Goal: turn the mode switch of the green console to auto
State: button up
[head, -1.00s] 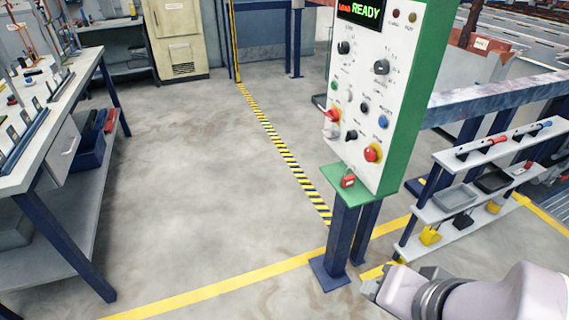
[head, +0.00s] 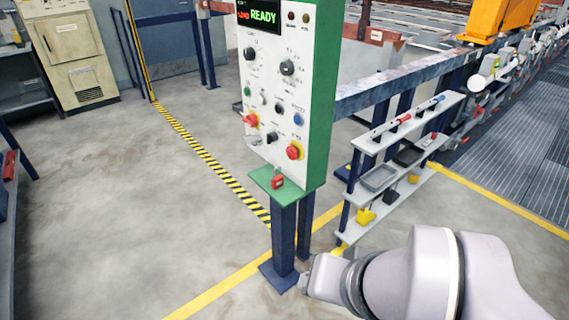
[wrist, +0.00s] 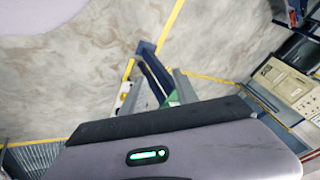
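The green console (head: 316,110) stands upright in the head view, with a white front panel and a lit display reading READY. Its panel carries several dark knobs, including an upper left one (head: 249,54) and a larger upper right one (head: 288,67), plus red knobs. The labels are too small to read, so I cannot tell which is the mode switch. My gripper (head: 322,278) is low at the right, below the panel and apart from the knobs. Its fingers are not clear there. In the wrist view, its body covers the bottom and hides much of the console.
A red padlock (head: 278,182) is on the console's green ledge. A small shelf rack (head: 398,190) with tools and trays stands to the right, beside a blue rail (head: 390,93). A beige cabinet (head: 70,58) is at the far left. Floor left of the console is clear.

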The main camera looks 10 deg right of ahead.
aim_at(271, 137)
jog(key=i+j+z, duration=0.2)
jog(key=i+j, duration=0.55)
jog(key=i, duration=0.1)
